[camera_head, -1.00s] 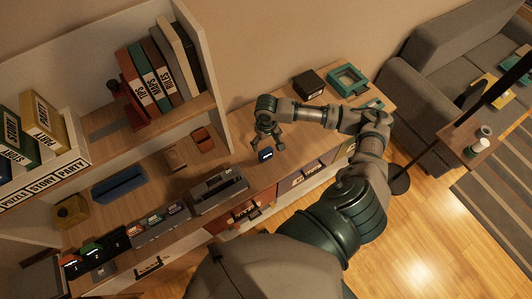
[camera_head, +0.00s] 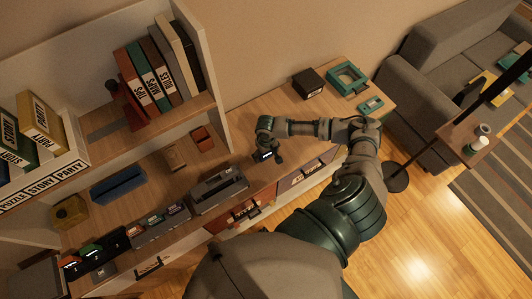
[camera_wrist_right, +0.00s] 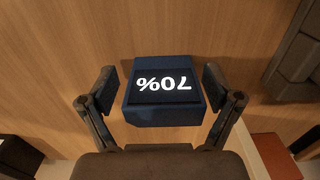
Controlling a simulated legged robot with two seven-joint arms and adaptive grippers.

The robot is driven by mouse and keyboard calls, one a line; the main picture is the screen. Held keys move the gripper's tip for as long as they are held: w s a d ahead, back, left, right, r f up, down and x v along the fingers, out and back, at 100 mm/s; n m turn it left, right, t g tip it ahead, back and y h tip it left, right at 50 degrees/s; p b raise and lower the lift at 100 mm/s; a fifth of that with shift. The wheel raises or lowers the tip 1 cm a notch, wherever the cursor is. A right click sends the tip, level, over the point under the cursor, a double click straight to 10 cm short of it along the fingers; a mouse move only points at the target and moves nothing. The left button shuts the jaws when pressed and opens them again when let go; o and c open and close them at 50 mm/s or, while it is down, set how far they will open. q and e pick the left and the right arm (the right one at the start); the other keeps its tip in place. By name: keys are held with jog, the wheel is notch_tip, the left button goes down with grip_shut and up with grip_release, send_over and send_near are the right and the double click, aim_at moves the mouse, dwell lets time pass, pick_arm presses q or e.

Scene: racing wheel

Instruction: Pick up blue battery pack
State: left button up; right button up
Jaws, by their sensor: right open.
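The blue battery pack (camera_wrist_right: 165,110) sits on the wooden cabinet top, and its dark screen reads 70%, upside down in the right wrist view. It also shows small in the head view (camera_head: 266,155). My right gripper (camera_wrist_right: 163,88) is open, with one finger on each side of the pack. Small gaps seem to show between the fingers and the pack. In the head view my right gripper (camera_head: 267,158) hangs over the pack and partly hides it. My left gripper is not in view.
A grey slotted dock (camera_head: 220,188) stands left of the pack. A dark box (camera_head: 308,83) and a teal tray (camera_head: 347,76) lie toward the back right. A shelf wall (camera_head: 215,75) rises behind.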

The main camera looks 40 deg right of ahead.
jog(key=shift+a+r, duration=0.1)
jog(key=shift+a, duration=0.05)
jog(key=c, duration=1.4)
jog(key=shift+o, duration=0.2)
jog(key=shift+r, duration=0.1)
